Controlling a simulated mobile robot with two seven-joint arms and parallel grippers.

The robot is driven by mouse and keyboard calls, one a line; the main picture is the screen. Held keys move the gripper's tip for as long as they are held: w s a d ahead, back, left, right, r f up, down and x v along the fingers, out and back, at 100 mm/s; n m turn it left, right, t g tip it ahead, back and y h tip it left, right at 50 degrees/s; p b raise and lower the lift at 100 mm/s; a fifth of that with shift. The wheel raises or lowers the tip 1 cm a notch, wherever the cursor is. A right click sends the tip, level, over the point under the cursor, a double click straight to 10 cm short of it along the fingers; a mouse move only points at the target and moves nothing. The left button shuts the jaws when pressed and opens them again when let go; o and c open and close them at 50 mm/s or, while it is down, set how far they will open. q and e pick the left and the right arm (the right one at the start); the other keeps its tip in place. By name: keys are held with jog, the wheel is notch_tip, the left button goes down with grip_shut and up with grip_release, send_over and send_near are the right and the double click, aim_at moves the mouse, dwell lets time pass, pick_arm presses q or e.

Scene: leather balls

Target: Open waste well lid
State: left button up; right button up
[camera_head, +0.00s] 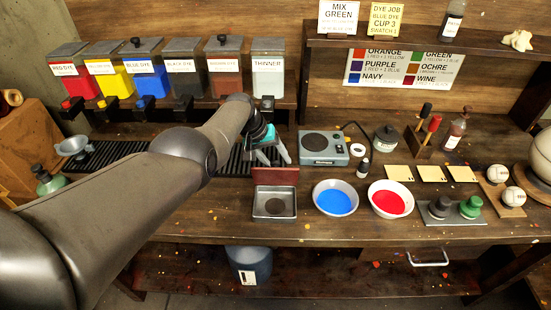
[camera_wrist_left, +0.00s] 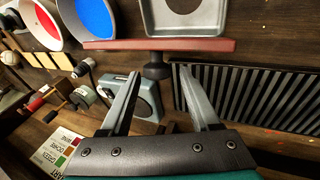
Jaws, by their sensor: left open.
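The waste well (camera_head: 259,208) is a square metal basin with a dark round middle at the front of the bench. Its reddish-brown lid (camera_head: 275,176) stands raised at the basin's back edge. In the left wrist view the lid (camera_wrist_left: 205,45) shows nearly edge-on, with the basin (camera_wrist_left: 152,22) beyond it. A dark knob (camera_wrist_left: 157,70) sticks out from the lid towards my gripper. My left gripper (camera_head: 270,156) is open behind the lid. In the left wrist view the knob appears between its fingertips (camera_wrist_left: 159,78), without visible grip. My right gripper is not in view.
A scale (camera_head: 324,148) stands right of my gripper. Bowls of blue dye (camera_head: 335,198) and red dye (camera_head: 390,199) sit right of the well. A ribbed black drain mat (camera_head: 120,154) lies to the left. Dye bins (camera_head: 145,75) line the back.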

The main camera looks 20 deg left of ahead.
pick_arm(q)
jog(key=p+v, duration=0.9)
jog(key=v, duration=0.6)
jog(key=shift+s, duration=0.1)
dwell(0.6)
